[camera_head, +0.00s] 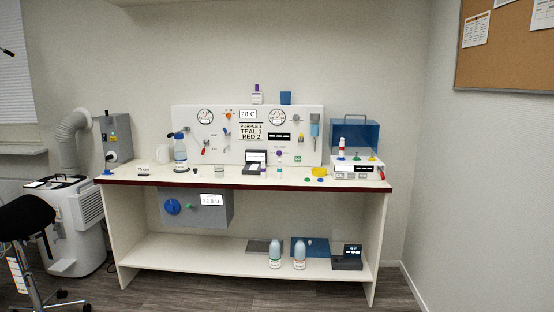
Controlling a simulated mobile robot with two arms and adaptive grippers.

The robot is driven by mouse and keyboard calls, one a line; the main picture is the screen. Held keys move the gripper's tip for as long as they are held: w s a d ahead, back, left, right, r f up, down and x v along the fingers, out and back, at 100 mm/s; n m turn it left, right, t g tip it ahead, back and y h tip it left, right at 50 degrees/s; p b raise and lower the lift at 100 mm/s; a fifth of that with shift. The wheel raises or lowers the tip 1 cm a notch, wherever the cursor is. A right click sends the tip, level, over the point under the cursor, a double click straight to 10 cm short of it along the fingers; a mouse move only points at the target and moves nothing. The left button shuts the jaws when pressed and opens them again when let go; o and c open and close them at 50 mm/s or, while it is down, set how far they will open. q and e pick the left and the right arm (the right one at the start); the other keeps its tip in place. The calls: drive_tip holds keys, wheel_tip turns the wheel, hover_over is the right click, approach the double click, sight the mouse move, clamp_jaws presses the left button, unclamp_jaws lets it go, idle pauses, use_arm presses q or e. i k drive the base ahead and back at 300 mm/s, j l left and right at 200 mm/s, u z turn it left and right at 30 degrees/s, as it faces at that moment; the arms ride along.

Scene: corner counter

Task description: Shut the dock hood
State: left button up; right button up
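A dark blue see-through hood (368,133) stands up at the back of a white dock box (343,174) on the right end of the counter. The hood looks raised, with a handle at its top edge. The dock's front has a small dark display and a red part. Neither of my grippers is in view.
The counter (240,179) has a dark red front edge. A gauge panel (185,149) stands along its back. A stool (25,218) and a white machine (70,232) stand at left; the floor at right is clear.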

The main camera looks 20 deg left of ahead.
sight(362, 133)
drive_tip(key=i+j+u, duration=0.15)
drive_tip(key=i+u, duration=0.3)
drive_tip(key=i, duration=1.15)
